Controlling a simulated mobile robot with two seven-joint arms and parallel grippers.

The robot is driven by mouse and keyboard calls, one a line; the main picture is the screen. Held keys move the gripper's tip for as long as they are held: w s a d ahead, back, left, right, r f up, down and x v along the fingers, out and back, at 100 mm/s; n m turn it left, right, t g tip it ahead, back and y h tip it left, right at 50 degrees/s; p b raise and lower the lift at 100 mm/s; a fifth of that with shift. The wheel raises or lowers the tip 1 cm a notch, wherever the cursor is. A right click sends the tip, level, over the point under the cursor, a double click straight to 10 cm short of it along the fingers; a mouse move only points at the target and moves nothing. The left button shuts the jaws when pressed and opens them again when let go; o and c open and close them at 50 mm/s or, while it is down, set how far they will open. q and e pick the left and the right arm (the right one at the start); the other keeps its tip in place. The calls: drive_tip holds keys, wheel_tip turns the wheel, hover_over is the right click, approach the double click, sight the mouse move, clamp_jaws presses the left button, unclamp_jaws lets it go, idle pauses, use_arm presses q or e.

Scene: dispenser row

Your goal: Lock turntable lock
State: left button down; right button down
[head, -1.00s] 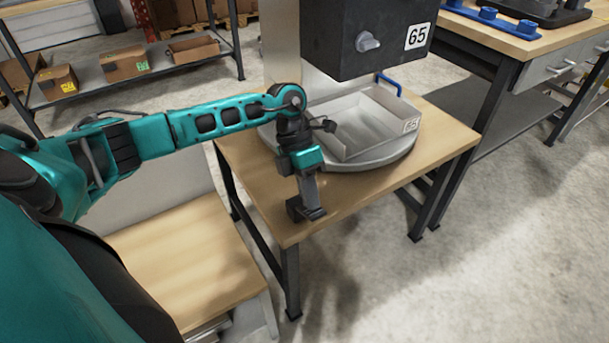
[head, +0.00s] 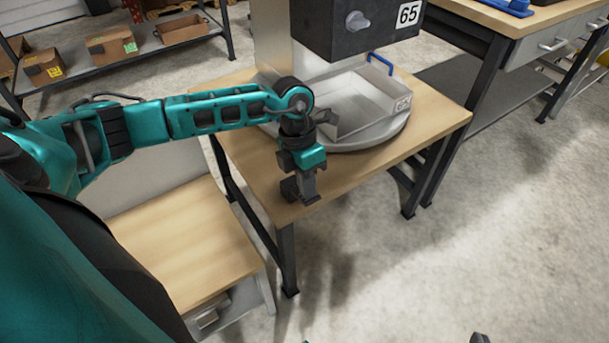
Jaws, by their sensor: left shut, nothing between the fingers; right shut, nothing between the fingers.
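The round grey turntable (head: 385,139) sits on a wooden-topped table (head: 430,132) and carries a pale open tray (head: 368,122) with a blue handle. My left gripper (head: 300,192) points down, shut and empty, over the table's front left part, in front of the turntable. A small grey piece (head: 326,117) shows beside my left wrist at the turntable's edge; I cannot tell whether it is the lock or part of my arm. No lock is clearly seen. A dark tip at the bottom edge looks like part of my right gripper (head: 480,338); the rest is out of frame.
A black dispenser box (head: 355,30) with a grey knob and label 65 hangs above the tray. A lower wooden surface (head: 185,240) is at left. A shelf with cardboard boxes (head: 110,45) stands behind. Another workbench (head: 480,20) is at right. The floor at front right is clear.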

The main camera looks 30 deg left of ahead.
use_arm(q)
drive_tip(key=shift+s+d+f, duration=0.1)
drive_tip(key=shift+d+f, duration=0.1)
drive_tip(key=shift+d, duration=0.05)
drive_tip(key=shift+s+d+f, duration=0.1)
drive_tip(key=shift+d+f, duration=0.2)
drive_tip(key=shift+f, duration=0.25)
drive_tip(key=shift+r, duration=0.15)
drive_tip(key=shift+r+p, duration=0.6)
drive_tip(key=shift+r, duration=0.15)
